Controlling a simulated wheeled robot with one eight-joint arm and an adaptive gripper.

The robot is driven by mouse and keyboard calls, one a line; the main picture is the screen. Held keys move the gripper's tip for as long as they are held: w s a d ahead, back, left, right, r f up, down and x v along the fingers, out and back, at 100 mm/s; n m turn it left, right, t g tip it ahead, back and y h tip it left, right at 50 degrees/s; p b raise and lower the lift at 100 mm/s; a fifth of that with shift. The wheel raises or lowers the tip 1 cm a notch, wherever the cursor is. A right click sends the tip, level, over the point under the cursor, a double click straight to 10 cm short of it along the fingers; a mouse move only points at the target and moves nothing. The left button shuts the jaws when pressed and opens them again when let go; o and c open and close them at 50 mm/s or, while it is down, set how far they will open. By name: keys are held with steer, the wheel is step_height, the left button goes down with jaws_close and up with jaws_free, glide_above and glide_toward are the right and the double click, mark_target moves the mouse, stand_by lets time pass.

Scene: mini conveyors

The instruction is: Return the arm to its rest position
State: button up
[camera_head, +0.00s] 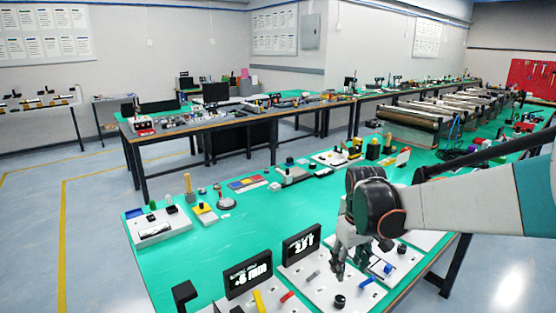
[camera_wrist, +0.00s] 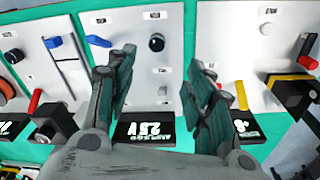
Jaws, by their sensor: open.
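My arm comes in from the right in the head view, over the front of the green table (camera_head: 165,268). My gripper (camera_head: 340,268) points down above the white control panels near two black displays. In the wrist view my gripper (camera_wrist: 158,78) has its two fingers spread apart, with nothing between them. Behind the gap lies a white panel (camera_wrist: 137,18) with a black knob (camera_wrist: 156,42). A black display reading 2.5V (camera_wrist: 155,130) shows between the finger bases. I cannot tell the exact height of the fingertips above the panel.
Two displays (camera_head: 248,277) (camera_head: 301,244) stand upright below and left of my gripper. Blue (camera_head: 367,281), red (camera_head: 287,296) and yellow (camera_head: 259,302) handles stick up from the panels. Small conveyors (camera_head: 405,126) stand farther back. The table's left middle is mostly clear.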

steer(key=s+r+m+t, duration=0.1)
steer(key=s+r+t, duration=0.2)
steer(key=s, duration=0.7)
steer(key=s+r+m+t, duration=0.2)
steer(key=s+r+t, duration=0.1)
steer(key=s, duration=0.7)
steer(key=shift+s+r+m, duration=0.3)
steer(key=shift+r, duration=0.2)
